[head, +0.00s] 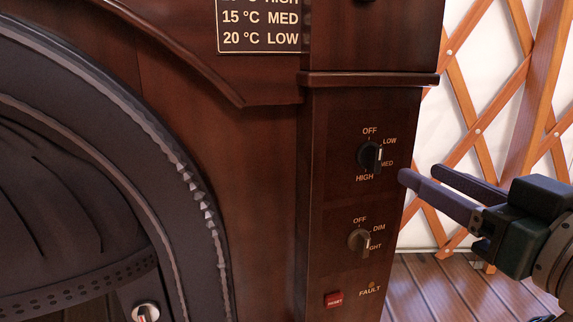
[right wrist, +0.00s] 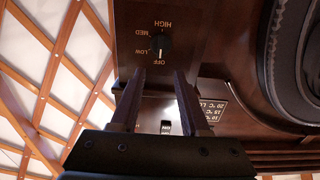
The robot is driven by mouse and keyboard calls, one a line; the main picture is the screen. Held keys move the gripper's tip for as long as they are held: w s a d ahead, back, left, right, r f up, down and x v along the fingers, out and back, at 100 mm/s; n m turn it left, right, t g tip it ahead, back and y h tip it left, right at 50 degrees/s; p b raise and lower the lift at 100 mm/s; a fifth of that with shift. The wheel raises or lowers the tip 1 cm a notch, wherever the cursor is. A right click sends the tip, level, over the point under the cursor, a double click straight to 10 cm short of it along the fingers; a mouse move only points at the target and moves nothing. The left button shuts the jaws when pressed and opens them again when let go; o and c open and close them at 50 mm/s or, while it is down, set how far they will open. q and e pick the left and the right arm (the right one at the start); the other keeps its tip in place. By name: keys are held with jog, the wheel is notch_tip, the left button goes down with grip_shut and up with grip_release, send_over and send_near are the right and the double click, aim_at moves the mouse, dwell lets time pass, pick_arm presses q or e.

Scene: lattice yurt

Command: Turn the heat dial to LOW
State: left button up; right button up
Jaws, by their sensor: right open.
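The heat dial (head: 369,156) is a dark round knob with a raised grip and a white line. It sits high on the dark wooden panel, ringed by OFF, LOW, MED and HIGH. The heat dial also shows in the right wrist view (right wrist: 160,45), upside down, its white line towards OFF. My right gripper (head: 419,172) is open and empty, to the right of the dial and apart from it. In the right wrist view, its fingers (right wrist: 159,74) point towards the dial with a gap between them. My left gripper is not in view.
A second dial (head: 359,241) marked OFF, DIM and a partly covered word sits below. Under it are a red RESET button (head: 334,300) and a FAULT marking (head: 370,290). A temperature plate (head: 259,27) is above. A wooden ledge (head: 368,79) juts over the panel. Lattice wall (head: 480,100) stands at right.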

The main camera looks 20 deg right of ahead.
aim_at(380, 151)
jog(key=w, duration=0.2)
jog(key=w+b, duration=0.1)
jog(key=w, duration=0.2)
jog(key=w+b, duration=0.1)
jog(key=w, duration=0.1)
jog(key=shift+w+d, duration=0.35)
jog(key=shift+w+b, duration=0.35)
jog(key=shift+w, duration=0.25)
jog(key=shift+c, duration=0.2)
grip_shut()
